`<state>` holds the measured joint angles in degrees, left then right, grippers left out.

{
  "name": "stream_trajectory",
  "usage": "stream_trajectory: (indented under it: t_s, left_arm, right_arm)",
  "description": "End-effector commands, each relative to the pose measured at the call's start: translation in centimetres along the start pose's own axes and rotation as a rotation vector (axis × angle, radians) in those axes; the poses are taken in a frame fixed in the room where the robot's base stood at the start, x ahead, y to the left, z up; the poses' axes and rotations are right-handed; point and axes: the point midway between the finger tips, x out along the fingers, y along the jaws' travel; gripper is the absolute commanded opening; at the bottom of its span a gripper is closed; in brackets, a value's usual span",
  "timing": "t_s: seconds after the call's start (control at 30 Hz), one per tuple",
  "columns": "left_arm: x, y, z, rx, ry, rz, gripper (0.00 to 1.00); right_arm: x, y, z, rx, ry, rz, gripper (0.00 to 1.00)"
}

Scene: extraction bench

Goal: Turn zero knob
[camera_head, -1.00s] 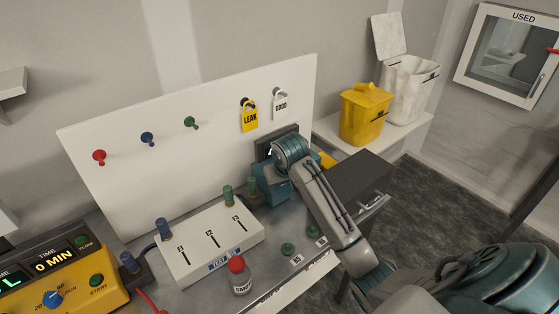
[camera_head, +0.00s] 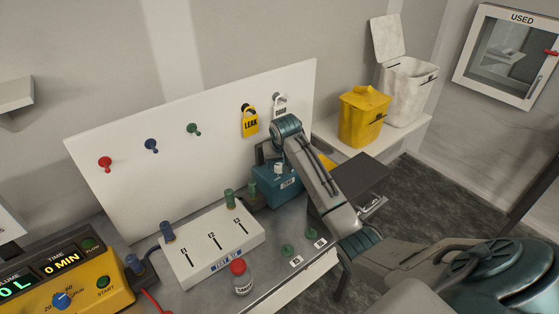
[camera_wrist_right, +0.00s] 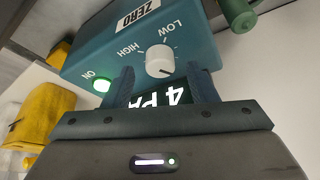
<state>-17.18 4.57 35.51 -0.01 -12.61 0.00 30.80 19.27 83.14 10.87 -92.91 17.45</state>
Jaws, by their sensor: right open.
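The teal box (camera_head: 272,186) stands on the bench in front of the white board, partly covered by my right arm in the head view. In the right wrist view the teal box (camera_wrist_right: 100,50) carries a ZERO label, a lit green ON button (camera_wrist_right: 102,85) and a display reading "4 PA", partly hidden. Its white knob (camera_wrist_right: 160,60) sits between LOW and HIGH marks. My right gripper (camera_wrist_right: 160,72) is open, with one finger on each side of the knob in the picture. I cannot tell whether they touch it. My left gripper is not in view.
A yellow timer unit (camera_head: 85,292) is at the lower left. Padlocks hang on the white board (camera_head: 210,140). A yellow bin (camera_head: 364,118) stands behind right.

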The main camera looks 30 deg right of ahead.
Motion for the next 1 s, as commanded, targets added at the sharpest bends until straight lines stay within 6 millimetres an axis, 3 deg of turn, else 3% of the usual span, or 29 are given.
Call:
stream_trajectory:
  t_s: [0.2,0.47,0.7,1.0]
  left_arm:
    - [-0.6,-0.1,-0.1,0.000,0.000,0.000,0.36]
    - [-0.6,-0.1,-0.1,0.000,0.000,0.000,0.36]
    - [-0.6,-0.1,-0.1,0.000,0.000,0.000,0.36]
    - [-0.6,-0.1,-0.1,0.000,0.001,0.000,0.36]
  right_arm:
    - [1.5,0.0,0.1,0.000,-0.001,0.000,0.52]
    - [1.7,0.0,0.1,0.000,0.000,0.000,0.52]
    - [1.6,0.0,0.1,0.000,0.000,0.000,0.07]
    - [1.6,0.1,0.1,-0.034,0.000,-0.014,0.07]
